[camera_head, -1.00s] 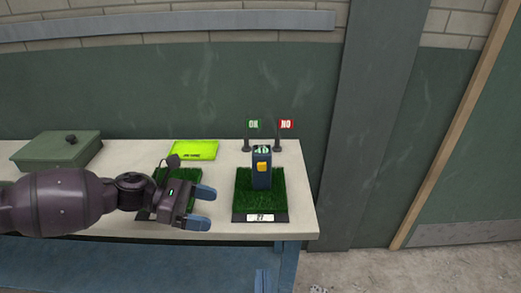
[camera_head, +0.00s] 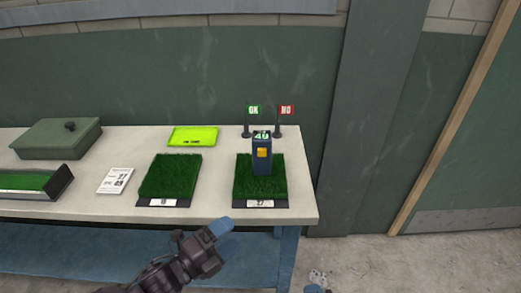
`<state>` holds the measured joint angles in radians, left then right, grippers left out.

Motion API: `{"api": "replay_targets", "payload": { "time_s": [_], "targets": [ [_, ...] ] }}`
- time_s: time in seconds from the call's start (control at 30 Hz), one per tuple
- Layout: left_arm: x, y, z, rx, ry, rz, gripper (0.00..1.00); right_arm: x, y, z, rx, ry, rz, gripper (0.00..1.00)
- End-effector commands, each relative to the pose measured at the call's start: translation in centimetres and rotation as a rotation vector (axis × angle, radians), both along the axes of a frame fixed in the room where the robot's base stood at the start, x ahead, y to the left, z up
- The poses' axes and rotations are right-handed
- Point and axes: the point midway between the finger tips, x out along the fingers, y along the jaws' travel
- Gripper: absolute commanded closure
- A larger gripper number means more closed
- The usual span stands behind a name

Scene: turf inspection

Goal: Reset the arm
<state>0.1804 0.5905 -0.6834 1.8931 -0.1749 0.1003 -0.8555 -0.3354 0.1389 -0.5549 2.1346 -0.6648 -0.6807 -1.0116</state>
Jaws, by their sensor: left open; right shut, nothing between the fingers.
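My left gripper (camera_head: 221,228) is in front of the table's front edge, low in the picture, with its arm coming up from the bottom. It is open and empty, its blue fingers seen nearly edge-on and overlapping. It touches nothing that I can see. Only a blue tip of my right gripper (camera_head: 313,288) shows at the bottom edge; it is shut and empty, and the rest of it is out of the picture.
The table (camera_head: 220,198) holds two turf samples, the left one (camera_head: 171,176) bare and the right one (camera_head: 279,187) bearing an upright meter (camera_head: 262,160). A card (camera_head: 115,181), yellow-green pad (camera_head: 194,136), green box (camera_head: 58,139), turf tray (camera_head: 35,182) and OK (camera_head: 253,111) and NO (camera_head: 286,111) flags stand around.

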Motion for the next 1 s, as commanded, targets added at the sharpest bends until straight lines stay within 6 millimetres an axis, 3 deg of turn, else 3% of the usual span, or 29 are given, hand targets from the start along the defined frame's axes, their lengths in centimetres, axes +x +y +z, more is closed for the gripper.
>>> {"api": "replay_targets", "payload": {
  "time_s": [0.37,0.7,0.83,1.0],
  "targets": [
    [-4.7,8.0,-6.5,-0.493,0.634,0.465,0.19,-2.7,-7.2,-5.1,0.643,0.141,-0.377,1.00],
    [-13.6,17.0,-12.8,-0.942,1.034,0.931,0.19,-5.9,-13.9,-7.8,1.170,0.166,-0.742,1.00],
    [-16.2,18.8,-14.0,-1.041,1.097,1.039,0.19,-6.6,-15.4,-8.1,1.284,0.157,-0.821,1.00],
    [-17.4,19.7,-14.5,-1.087,1.121,1.088,0.19,-7.0,-16.0,-8.3,1.337,0.151,-0.856,1.00]
  ]
}}
